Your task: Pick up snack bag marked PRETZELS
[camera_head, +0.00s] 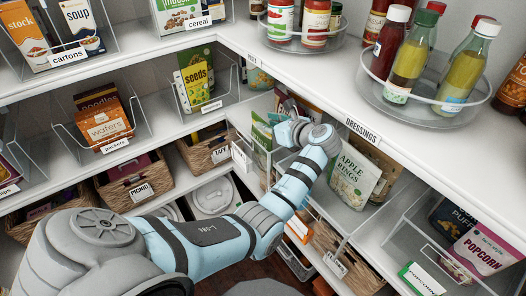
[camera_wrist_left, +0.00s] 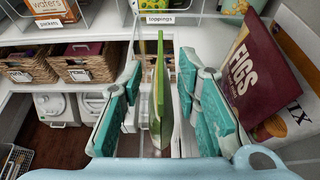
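No bag with the word PRETZELS readable shows in either view. In the left wrist view a thin green bag (camera_wrist_left: 158,88), seen edge-on, stands upright between the teal pads of my left gripper (camera_wrist_left: 160,100). The pads are wide apart, with gaps on both sides of the bag; its label is turned out of sight. In the head view my left gripper (camera_head: 287,104) reaches into the corner shelf, partly hidden by my own wrist. Green bags (camera_head: 262,132) show just left of it. My right gripper is in neither view.
A dark red FIGS bag (camera_wrist_left: 258,75) stands close to the right of the gripper. An APPLE RINGS bag (camera_head: 352,178) stands right of my wrist. The white DRESSINGS shelf (camera_head: 320,112) lies close above the hand. Wicker baskets (camera_head: 138,183) line the lower left shelf.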

